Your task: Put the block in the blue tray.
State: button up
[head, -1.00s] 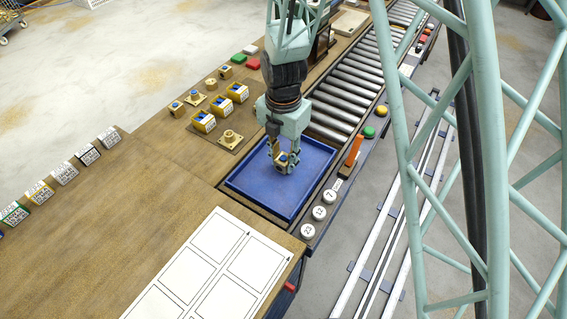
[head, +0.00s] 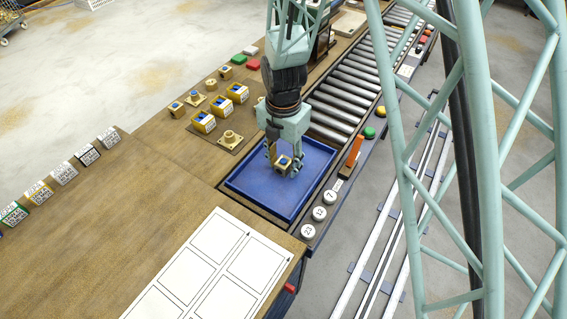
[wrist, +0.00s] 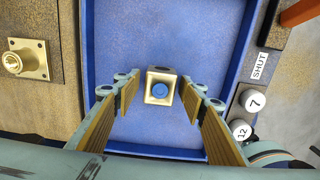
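The block (head: 284,161) is small and brass-coloured with a blue round mark on top. It is inside the blue tray (head: 247,193) and seems to rest on the tray floor. In the wrist view the block (wrist: 161,88) is between the two finger pads, with a narrow gap on each side. My gripper (head: 281,164) is open around the block, low over the tray. The tray (wrist: 120,40) fills the middle of the wrist view. The head view does not clearly show the block's underside.
A roller conveyor (head: 345,95) runs behind the tray. A rail with round number buttons (head: 319,213) and an orange handle (head: 353,152) lies along its right side. A flanged brass part (head: 230,138) and several yellow-and-blue blocks stand left. A white grid sheet (head: 215,265) lies in front.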

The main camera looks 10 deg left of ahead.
aim_at(284, 161)
jog(key=shift+r, duration=0.2)
notch_tip(284, 161, up, 12)
jog(key=p, duration=0.2)
dwell(0.7)
dwell(0.8)
